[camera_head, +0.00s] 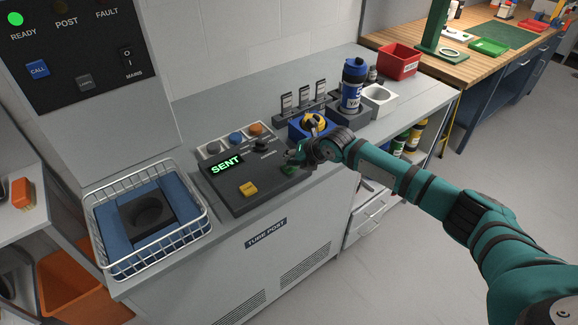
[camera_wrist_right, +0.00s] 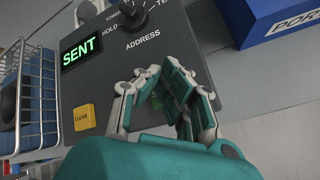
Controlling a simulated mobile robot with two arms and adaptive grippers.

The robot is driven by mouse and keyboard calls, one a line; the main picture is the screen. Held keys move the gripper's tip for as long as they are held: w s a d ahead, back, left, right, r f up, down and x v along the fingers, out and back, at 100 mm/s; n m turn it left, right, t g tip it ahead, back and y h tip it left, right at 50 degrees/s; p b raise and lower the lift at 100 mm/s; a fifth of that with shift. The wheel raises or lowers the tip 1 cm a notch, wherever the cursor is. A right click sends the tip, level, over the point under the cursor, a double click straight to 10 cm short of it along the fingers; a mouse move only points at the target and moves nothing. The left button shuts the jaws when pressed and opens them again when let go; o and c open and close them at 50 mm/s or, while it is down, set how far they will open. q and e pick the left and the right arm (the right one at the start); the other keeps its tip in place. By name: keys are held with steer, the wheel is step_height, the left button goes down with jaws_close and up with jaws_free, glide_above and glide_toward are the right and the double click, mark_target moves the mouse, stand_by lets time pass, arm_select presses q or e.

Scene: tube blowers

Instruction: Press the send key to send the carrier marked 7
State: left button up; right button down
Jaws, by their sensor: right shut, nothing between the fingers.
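The dark control panel (camera_head: 240,200) stands on the grey counter, and its display (camera_head: 226,165) reads SENT in green letters. In the wrist view the display (camera_wrist_right: 80,50) also reads SENT. A green key (camera_head: 288,170), which looks like the send key, lies at the panel's right side, largely hidden by my right gripper (camera_head: 294,158). That gripper (camera_wrist_right: 165,80) is shut and empty, with its fingertips low over or on the key; I cannot tell whether they touch. No carrier marked 7 can be made out. My left gripper is out of view.
A yellow clear key (camera_head: 247,188) and an address knob (camera_head: 262,146) are on the panel. A wire basket (camera_head: 208,228) with a blue-padded holder stands left. A blue block (camera_head: 297,132), a dark-capped blue bottle (camera_head: 352,85) and a red bin (camera_head: 400,60) stand beyond the gripper.

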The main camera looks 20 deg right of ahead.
steer(key=shift+r, duration=0.1)
steer(key=shift+r+p, duration=0.55)
steer(key=shift+r, duration=0.25)
step_height(320, 180, up, 5)
steer(key=p, duration=0.4)
stand_by(0.5)
